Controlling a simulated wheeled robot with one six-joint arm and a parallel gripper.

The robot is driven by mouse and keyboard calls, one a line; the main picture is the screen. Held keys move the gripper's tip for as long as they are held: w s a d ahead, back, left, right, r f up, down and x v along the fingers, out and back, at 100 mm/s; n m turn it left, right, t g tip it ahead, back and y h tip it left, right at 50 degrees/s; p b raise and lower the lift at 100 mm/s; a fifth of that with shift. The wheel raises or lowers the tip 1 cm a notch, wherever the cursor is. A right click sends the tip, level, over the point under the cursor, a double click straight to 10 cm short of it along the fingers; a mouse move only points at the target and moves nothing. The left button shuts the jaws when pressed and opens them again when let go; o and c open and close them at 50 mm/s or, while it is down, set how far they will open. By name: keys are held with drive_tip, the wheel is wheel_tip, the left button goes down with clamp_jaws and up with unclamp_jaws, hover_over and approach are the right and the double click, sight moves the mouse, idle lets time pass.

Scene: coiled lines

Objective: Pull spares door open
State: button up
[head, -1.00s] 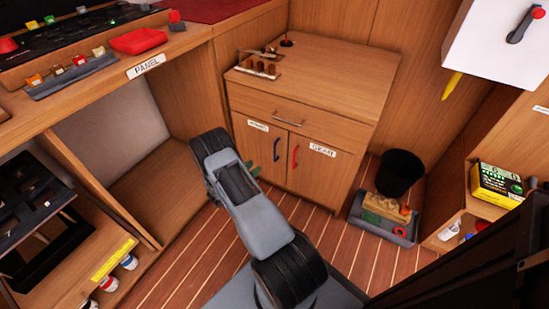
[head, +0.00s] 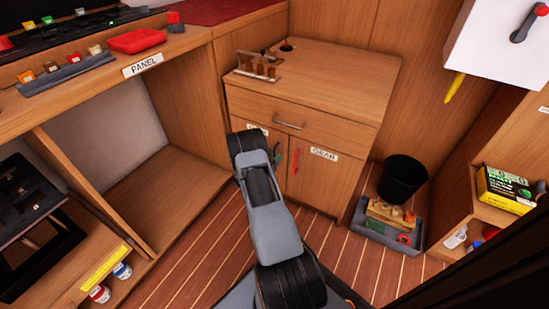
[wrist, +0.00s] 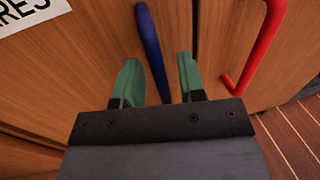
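The spares door (wrist: 80,70) is the left cabinet door, shut, with a label ending in "RES" in the wrist view. Its blue bar handle (wrist: 150,40) runs upright there. My gripper (wrist: 160,78) is open, one green finger on each side of the handle's lower part, with gaps on both sides. I cannot tell how deep the handle sits between the fingers. In the head view my arm covers most of this door and its label, and a green finger of my gripper (head: 278,158) shows beside the arm.
The gear door (head: 325,180) with its red handle (head: 296,162) is shut on the right. A drawer (head: 290,123) is above both doors. A black bucket (head: 403,178) and a grey tray (head: 375,230) stand on the floor to the right.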

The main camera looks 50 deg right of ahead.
drive_tip(key=shift+d, duration=0.15)
clamp_jaws()
idle(0.4)
